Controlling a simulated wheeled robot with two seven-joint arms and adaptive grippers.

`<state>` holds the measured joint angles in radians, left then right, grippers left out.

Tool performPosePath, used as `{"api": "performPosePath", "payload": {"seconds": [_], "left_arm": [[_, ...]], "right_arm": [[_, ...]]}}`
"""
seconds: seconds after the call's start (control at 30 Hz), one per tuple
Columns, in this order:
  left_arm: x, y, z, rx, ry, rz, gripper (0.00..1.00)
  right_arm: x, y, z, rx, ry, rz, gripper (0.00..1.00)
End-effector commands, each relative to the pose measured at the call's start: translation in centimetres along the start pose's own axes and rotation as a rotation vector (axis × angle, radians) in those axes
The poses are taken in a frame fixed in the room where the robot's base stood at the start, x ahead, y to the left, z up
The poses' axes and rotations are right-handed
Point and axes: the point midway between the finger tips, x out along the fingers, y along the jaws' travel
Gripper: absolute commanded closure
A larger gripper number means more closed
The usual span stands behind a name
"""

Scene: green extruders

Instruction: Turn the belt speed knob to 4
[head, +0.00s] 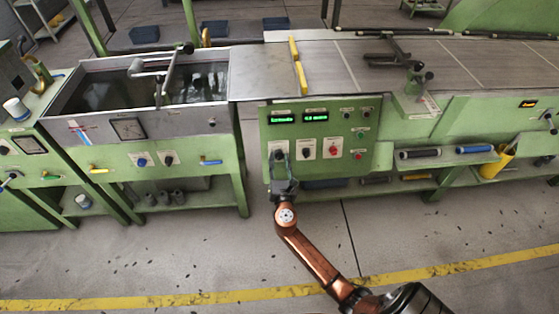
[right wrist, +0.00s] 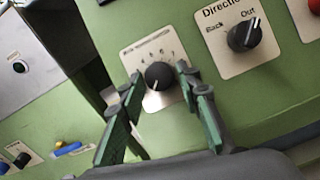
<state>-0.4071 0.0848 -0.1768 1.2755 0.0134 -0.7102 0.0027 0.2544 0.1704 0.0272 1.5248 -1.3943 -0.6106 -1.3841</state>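The belt speed knob (right wrist: 159,76) is a round black knob on a white numbered plate, and its white mark points down and to the left in the right wrist view. Most of the plate's lower numbers are hidden or too blurred to read. My right gripper (right wrist: 158,88) is open, with one green-padded finger on each side of the knob; a gap shows on both sides. In the head view my right gripper (head: 284,182) is at the left part of the green control panel (head: 348,112). The left gripper does not show.
The black Direction knob (right wrist: 243,35) sits right of the belt speed knob, marked Back and Out. A red button (right wrist: 314,6) is further right. Two green displays (head: 283,119) are above. A water tank (head: 150,85) stands left, a conveyor table (head: 440,62) right.

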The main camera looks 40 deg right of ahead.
Motion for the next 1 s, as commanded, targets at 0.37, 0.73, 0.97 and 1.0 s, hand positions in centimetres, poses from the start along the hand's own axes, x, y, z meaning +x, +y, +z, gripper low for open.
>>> {"api": "performPosePath", "payload": {"seconds": [0.37, 0.73, 0.97, 1.0], "left_arm": [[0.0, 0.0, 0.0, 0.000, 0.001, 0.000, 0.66], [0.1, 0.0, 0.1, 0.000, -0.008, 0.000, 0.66], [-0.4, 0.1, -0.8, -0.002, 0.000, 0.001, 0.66], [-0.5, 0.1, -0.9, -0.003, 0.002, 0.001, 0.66]], "right_arm": [[0.0, 0.0, 0.0, 0.000, 0.000, 0.000, 0.96], [0.0, 0.1, -0.1, 0.051, -0.002, -0.020, 0.98], [0.0, 0.3, -0.2, 0.189, -0.009, -0.073, 0.98], [0.0, 0.3, -0.2, 0.219, -0.011, -0.086, 0.98]]}}
